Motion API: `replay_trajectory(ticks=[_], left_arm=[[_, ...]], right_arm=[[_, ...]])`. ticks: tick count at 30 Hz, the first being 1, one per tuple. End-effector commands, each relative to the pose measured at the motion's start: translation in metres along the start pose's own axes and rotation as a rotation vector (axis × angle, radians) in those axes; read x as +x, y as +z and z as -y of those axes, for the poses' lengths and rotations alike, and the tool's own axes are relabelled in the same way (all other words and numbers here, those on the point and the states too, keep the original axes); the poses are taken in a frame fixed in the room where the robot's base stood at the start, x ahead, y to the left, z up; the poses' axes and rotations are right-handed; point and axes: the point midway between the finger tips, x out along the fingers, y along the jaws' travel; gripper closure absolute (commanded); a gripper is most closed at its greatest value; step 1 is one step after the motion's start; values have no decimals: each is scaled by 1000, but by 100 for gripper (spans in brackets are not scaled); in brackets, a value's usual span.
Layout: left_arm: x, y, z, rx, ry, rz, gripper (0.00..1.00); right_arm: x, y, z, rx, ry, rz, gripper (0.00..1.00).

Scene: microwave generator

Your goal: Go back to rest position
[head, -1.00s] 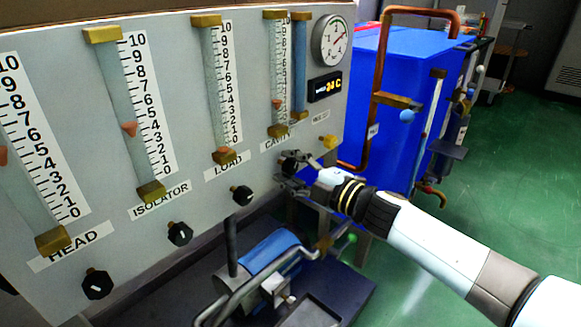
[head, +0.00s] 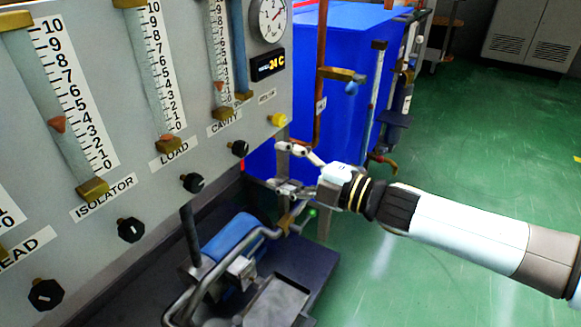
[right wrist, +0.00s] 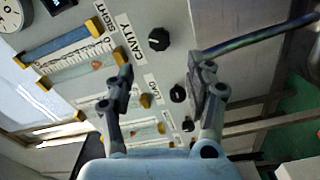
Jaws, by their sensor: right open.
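My right gripper (head: 278,166) is open and empty, off to the right of the black CAVITY knob (head: 239,148) and apart from it in the head view. In the right wrist view its two fingers (right wrist: 160,78) are spread, with the grey panel beyond them. The CAVITY knob also shows there (right wrist: 159,39), beyond the gap between the fingers. My right arm comes in from the right. My left gripper is not in view.
The grey panel (head: 90,255) carries gauge tubes, a dial (head: 268,19), a temperature display (head: 268,64) and several knobs. A blue pump (head: 232,240) stands below. A blue cabinet (head: 345,45) with copper pipes stands behind the gripper. Green floor (head: 480,130) is open at right.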

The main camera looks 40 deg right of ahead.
Motion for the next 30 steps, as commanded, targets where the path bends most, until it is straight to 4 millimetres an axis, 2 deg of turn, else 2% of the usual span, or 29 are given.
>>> replay_trajectory(ticks=[6,21,23,26,28,30], left_arm=[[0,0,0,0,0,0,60],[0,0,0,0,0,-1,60],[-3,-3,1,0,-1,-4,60],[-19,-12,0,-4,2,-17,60],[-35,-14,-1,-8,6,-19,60],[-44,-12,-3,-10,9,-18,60]], right_arm=[[-14,0,0,0,0,0,45],[-13,0,0,0,0,0,45],[-13,-1,-4,0,2,0,45],[-14,-8,-13,25,9,16,45],[-26,2,10,96,-37,94,45],[-45,18,47,195,-107,200,45]])
